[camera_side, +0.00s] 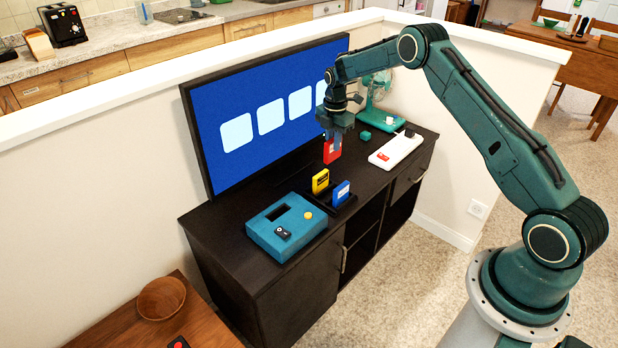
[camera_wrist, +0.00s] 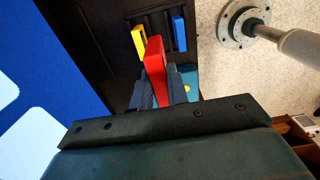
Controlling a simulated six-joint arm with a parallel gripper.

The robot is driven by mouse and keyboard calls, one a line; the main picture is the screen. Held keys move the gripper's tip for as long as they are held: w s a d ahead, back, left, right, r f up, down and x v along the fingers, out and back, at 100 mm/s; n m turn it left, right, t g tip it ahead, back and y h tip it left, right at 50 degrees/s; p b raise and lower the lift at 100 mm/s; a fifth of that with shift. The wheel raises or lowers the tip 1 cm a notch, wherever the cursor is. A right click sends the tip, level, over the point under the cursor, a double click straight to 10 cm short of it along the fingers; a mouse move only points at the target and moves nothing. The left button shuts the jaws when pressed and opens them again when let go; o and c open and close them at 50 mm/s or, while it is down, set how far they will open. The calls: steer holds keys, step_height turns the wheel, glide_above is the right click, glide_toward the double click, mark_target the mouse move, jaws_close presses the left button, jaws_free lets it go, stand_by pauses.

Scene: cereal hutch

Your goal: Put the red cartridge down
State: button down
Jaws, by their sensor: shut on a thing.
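The red cartridge (camera_side: 332,151) is upright between the fingers of my gripper (camera_side: 335,135), held above the dark cabinet top near the TV. In the wrist view the red cartridge (camera_wrist: 155,62) stands between the two fingers of my gripper (camera_wrist: 160,88). A yellow cartridge (camera_side: 320,181) and a blue cartridge (camera_side: 341,193) stand in a dark rack (camera_side: 350,205) below and in front of it. They also show in the wrist view, yellow (camera_wrist: 139,41) and blue (camera_wrist: 179,33). I cannot see clearly how high the red cartridge is over the cabinet.
A teal console (camera_side: 265,240) with a slot sits at the cabinet's front left. The TV (camera_side: 265,110) stands close behind my gripper. A white power strip (camera_side: 396,149), a small teal block (camera_side: 365,135) and a teal fan (camera_side: 378,90) stand to the right.

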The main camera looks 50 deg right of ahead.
step_height(320, 180, down, 11)
stand_by(0.3)
steer(key=shift+f, duration=0.15)
steer(key=shift+f, duration=2.1)
steer(key=shift+f, duration=0.15)
steer(key=c, duration=1.6)
jaws_free()
steer(key=shift+c, duration=0.2)
steer(key=shift+r, duration=0.2)
step_height(320, 180, up, 12)
